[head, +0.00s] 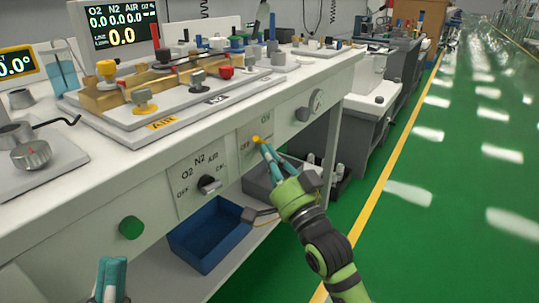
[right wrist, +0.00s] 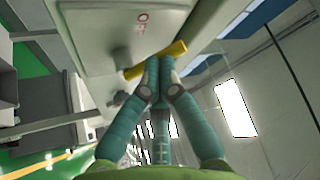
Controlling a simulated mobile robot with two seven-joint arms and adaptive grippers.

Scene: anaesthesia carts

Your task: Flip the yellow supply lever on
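The yellow supply lever (head: 255,139) is on a panel of the bench's front, with an OFF label to its left and an ON label above it. In the right wrist view the yellow lever (right wrist: 176,50) runs crosswise at the fingertips, beside the OFF label. My right gripper (head: 263,146) has its teal fingers together, tips at the lever. In the right wrist view the right gripper (right wrist: 158,62) looks shut, with the lever across its tips rather than between them. My left gripper (head: 113,262) is low at the left, fingers together, away from the lever.
A blue bin (head: 208,234) and a grey bin (head: 262,184) stand below. The green floor at right is open.

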